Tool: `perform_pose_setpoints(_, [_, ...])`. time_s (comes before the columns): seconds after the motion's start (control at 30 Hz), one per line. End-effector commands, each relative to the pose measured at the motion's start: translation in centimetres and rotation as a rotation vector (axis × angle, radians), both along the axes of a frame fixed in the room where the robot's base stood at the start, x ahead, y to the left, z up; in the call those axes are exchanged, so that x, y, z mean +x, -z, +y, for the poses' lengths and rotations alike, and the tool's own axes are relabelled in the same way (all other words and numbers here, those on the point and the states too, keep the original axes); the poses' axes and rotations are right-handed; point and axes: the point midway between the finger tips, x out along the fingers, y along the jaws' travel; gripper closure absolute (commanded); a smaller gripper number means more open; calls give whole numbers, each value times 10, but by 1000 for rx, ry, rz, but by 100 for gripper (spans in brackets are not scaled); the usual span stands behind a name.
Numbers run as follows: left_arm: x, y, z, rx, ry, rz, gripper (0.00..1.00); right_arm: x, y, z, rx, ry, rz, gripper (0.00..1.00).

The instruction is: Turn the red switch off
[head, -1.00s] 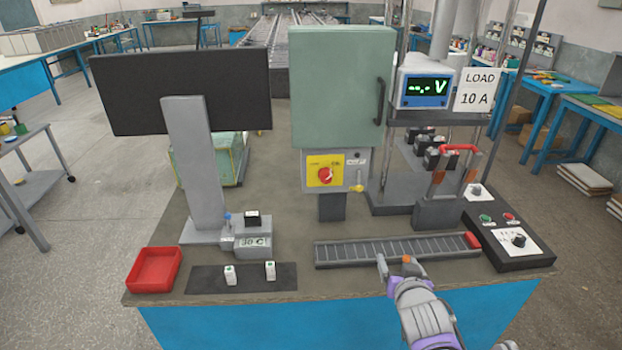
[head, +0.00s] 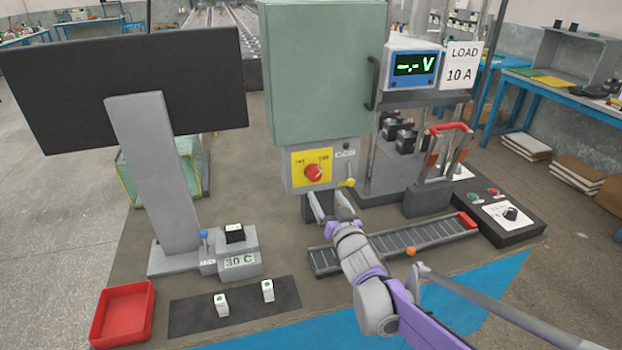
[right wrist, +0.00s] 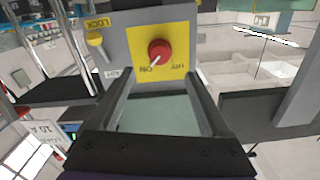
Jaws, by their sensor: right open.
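The red rotary switch (head: 313,173) sits on a yellow plate (head: 298,158) on the grey box below the green cabinet. In the right wrist view the red switch (right wrist: 159,50) shows on its yellow plate, which has a label on each side; its white pointer mark points toward the ON label. My right gripper (head: 331,199) is open and empty, just below the switch box and in front of it. In the right wrist view its two fingers (right wrist: 155,88) stand apart, with the switch beyond and between them, not touched. My left gripper is not in view.
A yellow lock knob (head: 347,183) is beside the switch at the box's lower right. The green cabinet (head: 325,80) stands above. A slotted rail (head: 400,242) lies under my right arm. A red tray (head: 123,312) and black monitor (head: 60,90) stand left.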

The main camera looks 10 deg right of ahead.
Motion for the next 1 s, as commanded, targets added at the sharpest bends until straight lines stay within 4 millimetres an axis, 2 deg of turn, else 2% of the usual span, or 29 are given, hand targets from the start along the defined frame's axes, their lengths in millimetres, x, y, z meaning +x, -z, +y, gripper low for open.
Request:
perform_pose_setpoints(0.3, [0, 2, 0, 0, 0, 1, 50, 60, 0, 2, 0, 0, 1, 19])
perform_pose_setpoints(0.5, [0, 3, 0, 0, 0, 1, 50, 87, 0, 3, 0, 1, 1, 19])
perform_pose_setpoints(0.7, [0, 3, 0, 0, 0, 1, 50, 97, 0, 4, 0, 1, 1, 19])
perform_pose_setpoints(0.93, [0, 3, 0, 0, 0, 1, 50, 97, 0, 3, 0, 1, 1, 19])
perform_pose_setpoints(1.0, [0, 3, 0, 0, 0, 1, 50, 97, 0, 3, 0, 1, 1, 31])
